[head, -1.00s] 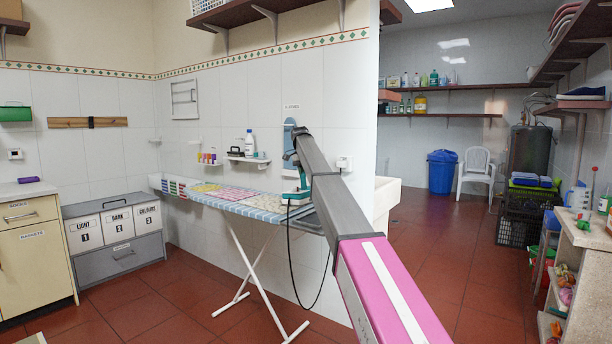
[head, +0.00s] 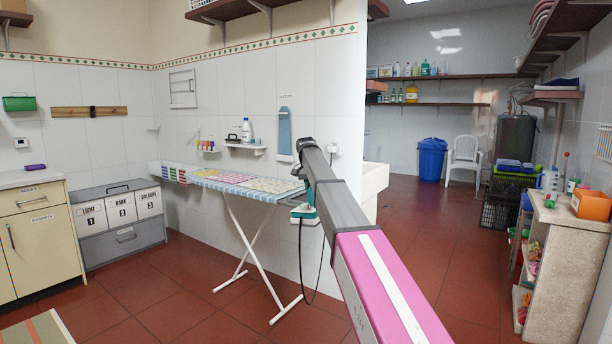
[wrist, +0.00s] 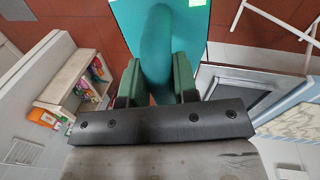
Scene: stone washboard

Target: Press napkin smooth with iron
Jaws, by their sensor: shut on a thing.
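My gripper (wrist: 157,80) is shut on the teal iron (wrist: 157,35), its two dark green fingers on either side of the handle. In the head view the iron (head: 304,213) hangs by the right end of the ironing board (head: 222,187), apart from the cloths. Its black cord dangles below. On the blue-striped board lie a yellow cloth (head: 207,173), a pink patterned cloth (head: 236,177) and a cream patterned cloth (head: 272,185). I cannot tell which is the napkin. My arm hides part of the gripper in the head view.
The board's white legs (head: 245,255) spread over the red floor. A grey metal rest (wrist: 240,92) is at its right end. A wall shelf (head: 244,148) with bottles is behind it. A shelf unit (head: 560,265) stands right. Floor in front is clear.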

